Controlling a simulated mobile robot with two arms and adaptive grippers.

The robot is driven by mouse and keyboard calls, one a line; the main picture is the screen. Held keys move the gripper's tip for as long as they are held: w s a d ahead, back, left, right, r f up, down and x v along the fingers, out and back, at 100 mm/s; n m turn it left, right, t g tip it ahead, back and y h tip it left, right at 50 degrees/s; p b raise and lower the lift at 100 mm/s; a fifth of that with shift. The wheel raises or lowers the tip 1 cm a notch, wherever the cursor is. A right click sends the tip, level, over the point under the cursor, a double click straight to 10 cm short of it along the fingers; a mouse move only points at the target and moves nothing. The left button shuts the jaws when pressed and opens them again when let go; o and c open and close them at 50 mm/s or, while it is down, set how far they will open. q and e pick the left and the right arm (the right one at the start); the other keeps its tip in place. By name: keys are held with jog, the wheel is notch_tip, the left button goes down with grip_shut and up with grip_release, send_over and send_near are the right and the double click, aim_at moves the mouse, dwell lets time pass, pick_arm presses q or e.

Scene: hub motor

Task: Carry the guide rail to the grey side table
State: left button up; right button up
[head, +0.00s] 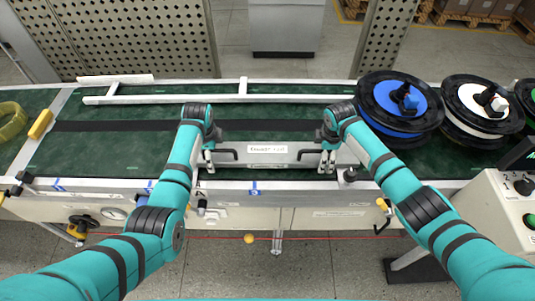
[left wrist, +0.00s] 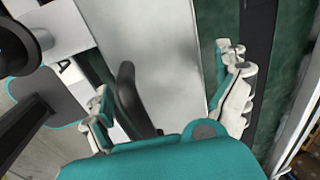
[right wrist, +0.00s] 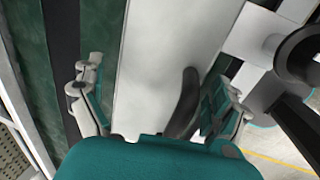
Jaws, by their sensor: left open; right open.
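The guide rail appears to be the pale grey bar (head: 267,161) with a black handle at each end and a label too small to read surely. It lies along the near part of the green conveyor. My left gripper (head: 209,160) is open at its left end; in the left wrist view the open fingers (left wrist: 166,90) straddle the black handle (left wrist: 130,92). My right gripper (head: 327,160) is open at its right end; in the right wrist view its fingers (right wrist: 158,95) straddle the other handle (right wrist: 184,100). A grey box-shaped unit (head: 287,28), possibly the side table, stands beyond the conveyor.
A white rail (head: 190,98) runs along the back of the green belt (head: 100,150). Blue (head: 388,100) and white (head: 468,108) wheel hubs stand at the right. A control box (head: 510,205) is at the near right. Perforated panels (head: 130,40) rise behind.

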pick_arm(q)
jog(key=shift+f, duration=0.1)
pick_arm(e)
jog(key=shift+f, duration=0.15)
pick_arm(q)
jog(key=c, duration=1.6)
pick_arm(e)
jog(key=c, duration=1.6)
pick_arm(q)
jog(key=shift+w+r, duration=0.1)
jog(key=shift+r, duration=0.1)
pick_arm(e)
jog(key=shift+r, duration=0.2)
